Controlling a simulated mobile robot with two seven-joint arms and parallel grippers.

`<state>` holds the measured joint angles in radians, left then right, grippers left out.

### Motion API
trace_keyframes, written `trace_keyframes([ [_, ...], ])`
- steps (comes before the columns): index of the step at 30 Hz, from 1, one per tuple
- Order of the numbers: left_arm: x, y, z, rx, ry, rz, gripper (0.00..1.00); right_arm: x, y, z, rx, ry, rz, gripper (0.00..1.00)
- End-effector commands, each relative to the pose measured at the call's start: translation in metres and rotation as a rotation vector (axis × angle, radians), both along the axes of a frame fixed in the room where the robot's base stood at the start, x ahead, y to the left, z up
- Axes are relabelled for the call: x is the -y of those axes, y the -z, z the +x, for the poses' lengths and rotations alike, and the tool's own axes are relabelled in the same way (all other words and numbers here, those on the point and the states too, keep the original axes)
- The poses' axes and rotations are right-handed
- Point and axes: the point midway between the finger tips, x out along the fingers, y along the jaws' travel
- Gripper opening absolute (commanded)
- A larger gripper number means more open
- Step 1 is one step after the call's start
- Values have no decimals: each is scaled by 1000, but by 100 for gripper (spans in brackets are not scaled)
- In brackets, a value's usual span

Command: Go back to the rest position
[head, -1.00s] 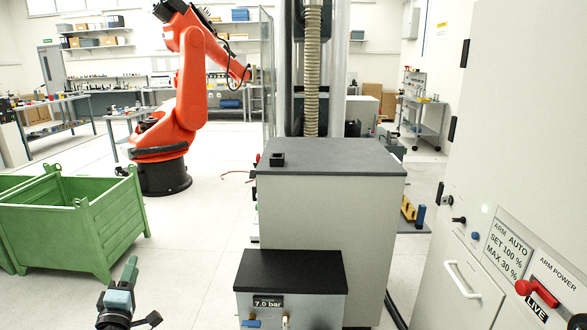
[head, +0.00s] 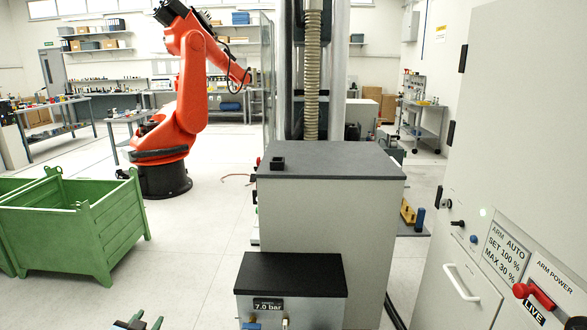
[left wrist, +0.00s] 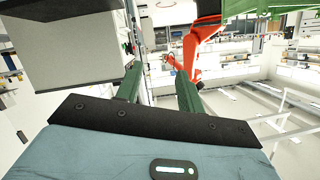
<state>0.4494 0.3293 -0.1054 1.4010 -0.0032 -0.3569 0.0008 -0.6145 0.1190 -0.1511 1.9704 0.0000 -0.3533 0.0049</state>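My right gripper is in neither view.
A grey cabinet (head: 330,230) with a lower black-topped step (head: 290,274) stands ahead. A green crate (head: 115,232) is at the left, an orange robot arm (head: 190,110) behind. A tall panel with a red switch (head: 532,292) is close at right. Floor between crate and cabinet is clear.

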Motion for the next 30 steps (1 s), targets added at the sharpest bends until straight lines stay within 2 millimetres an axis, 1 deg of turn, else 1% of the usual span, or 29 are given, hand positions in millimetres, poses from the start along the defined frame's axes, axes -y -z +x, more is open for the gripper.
trace_keyframes([
  [1,8,14,-13,-18,9,-9,38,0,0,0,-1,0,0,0],
  [5,28,49,-49,-70,34,-34,38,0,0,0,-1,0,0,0],
  [8,47,79,-87,-120,53,-60,38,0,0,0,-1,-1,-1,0],
  [9,55,91,-104,-141,62,-72,38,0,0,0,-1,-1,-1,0],
  [11,69,109,-134,-178,73,-93,38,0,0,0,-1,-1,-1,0],
  [12,77,119,-154,-202,80,-108,38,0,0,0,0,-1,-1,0],
  [14,90,133,-185,-238,88,-131,38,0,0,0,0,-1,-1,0],
  [15,98,142,-206,-262,92,-146,38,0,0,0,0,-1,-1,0],
  [17,109,152,-237,-298,98,-169,38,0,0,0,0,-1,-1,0],
  [18,116,157,-259,-321,99,-186,38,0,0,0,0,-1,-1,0],
  [19,122,160,-274,-338,101,-199,38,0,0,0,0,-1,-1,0],
  [20,127,163,-290,-355,101,-211,38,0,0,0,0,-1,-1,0],
  [21,133,166,-310,-379,100,-227,38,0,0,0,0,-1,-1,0],
  [23,142,169,-339,-410,98,-250,38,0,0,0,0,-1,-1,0],
  [24,147,169,-356,-429,96,-263,38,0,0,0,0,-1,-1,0],
  [27,156,168,-390,-468,89,-292,38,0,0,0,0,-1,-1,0],
  [30,162,166,-412,-494,83,-310,38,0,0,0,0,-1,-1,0],
])
